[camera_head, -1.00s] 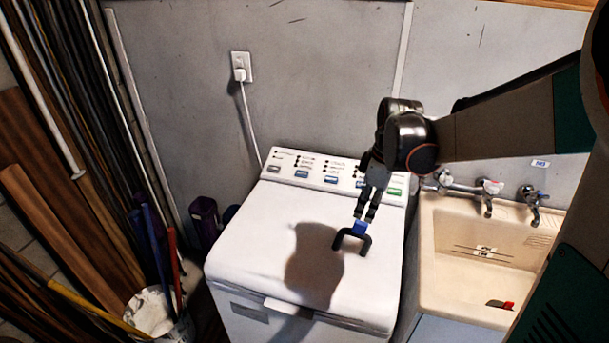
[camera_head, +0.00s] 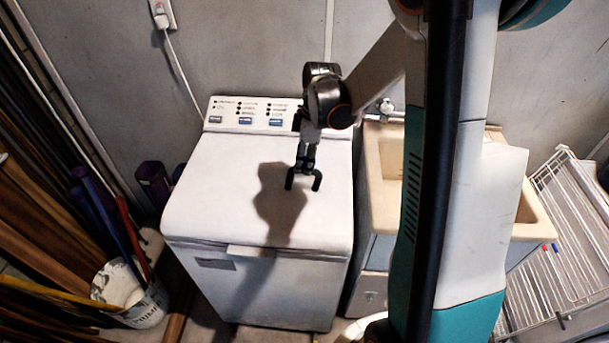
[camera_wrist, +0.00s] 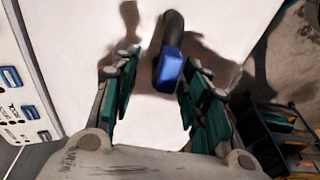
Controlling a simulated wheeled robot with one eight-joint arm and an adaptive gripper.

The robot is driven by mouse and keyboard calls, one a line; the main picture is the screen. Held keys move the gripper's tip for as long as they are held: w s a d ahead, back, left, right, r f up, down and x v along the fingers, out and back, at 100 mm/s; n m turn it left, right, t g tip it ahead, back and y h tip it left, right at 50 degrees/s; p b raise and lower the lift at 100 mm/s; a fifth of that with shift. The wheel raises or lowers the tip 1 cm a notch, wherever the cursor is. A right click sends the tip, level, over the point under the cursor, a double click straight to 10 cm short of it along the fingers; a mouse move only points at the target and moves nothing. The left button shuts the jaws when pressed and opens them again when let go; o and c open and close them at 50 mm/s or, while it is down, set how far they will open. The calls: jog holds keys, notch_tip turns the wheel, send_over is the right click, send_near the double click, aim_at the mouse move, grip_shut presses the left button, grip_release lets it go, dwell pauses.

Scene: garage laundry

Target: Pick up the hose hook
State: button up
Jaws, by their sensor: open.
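In the wrist view the hook (camera_wrist: 173,45) shows as a black bar with a blue end, lying between my fingers. My gripper (camera_head: 306,160) is right at the hook, pointing down toward the lid. In the wrist view my gripper (camera_wrist: 158,92) is open, with a gap on both sides of the blue end. I cannot tell how the hook rests on the lid.
A sink (camera_head: 385,160) stands right of the washer, and a white wire rack (camera_head: 565,250) is at the far right. A white bucket (camera_head: 145,305) and leaning wood boards (camera_head: 40,215) are at the left. The lid around the hook is otherwise clear.

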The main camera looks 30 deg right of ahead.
jog(key=f, duration=0.3)
jog(key=f+b, duration=0.1)
jog(key=shift+s+a+f, duration=0.1)
jog(key=shift+a+f, duration=0.25)
jog(key=shift+f, duration=0.05)
grip_shut()
